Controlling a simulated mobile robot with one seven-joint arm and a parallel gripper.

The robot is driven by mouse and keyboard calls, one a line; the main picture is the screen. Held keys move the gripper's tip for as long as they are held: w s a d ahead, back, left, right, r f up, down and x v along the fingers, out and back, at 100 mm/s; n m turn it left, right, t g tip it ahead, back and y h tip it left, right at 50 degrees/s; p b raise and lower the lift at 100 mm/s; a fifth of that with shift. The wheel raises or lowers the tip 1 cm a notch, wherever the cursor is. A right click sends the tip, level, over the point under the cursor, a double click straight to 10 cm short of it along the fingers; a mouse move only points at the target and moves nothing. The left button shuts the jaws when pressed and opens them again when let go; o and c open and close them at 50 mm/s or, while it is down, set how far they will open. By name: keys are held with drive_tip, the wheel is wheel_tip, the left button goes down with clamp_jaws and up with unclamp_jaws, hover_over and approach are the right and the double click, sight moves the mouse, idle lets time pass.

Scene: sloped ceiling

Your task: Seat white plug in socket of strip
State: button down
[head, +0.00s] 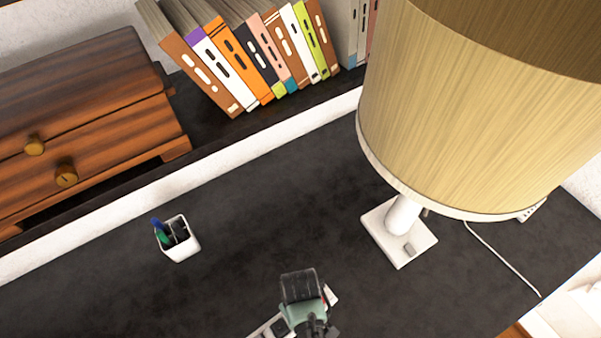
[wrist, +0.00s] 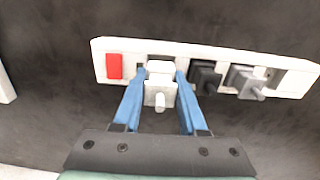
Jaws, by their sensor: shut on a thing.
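The white power strip (wrist: 215,59) runs across the wrist view, with a red switch (wrist: 115,66) at its left end. The white plug (wrist: 160,92) is between the blue fingers of my gripper (wrist: 162,78), which is shut on it. The plug's far end overlaps the strip beside the switch, at a dark socket opening; how deep it sits cannot be told. In the head view my gripper's body covers most of the strip (head: 331,296), and the plug and fingertips are hidden.
A black plug (wrist: 205,77) and a grey plug (wrist: 243,82) occupy the strip to the right of the white plug. On the dark desk (head: 300,200) stand a lamp (head: 400,235) and a pen cup (head: 180,242). Books (head: 245,55) and a wooden drawer unit (head: 85,120) stand behind.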

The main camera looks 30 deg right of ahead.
drive_tip(key=shift+f+b, duration=0.55)
drive_tip(key=shift+f, duration=0.25)
drive_tip(key=shift+c, duration=1.9)
unclamp_jaws()
wheel_tip(320, 180, up, 13)
drive_tip(key=shift+f, duration=0.1)
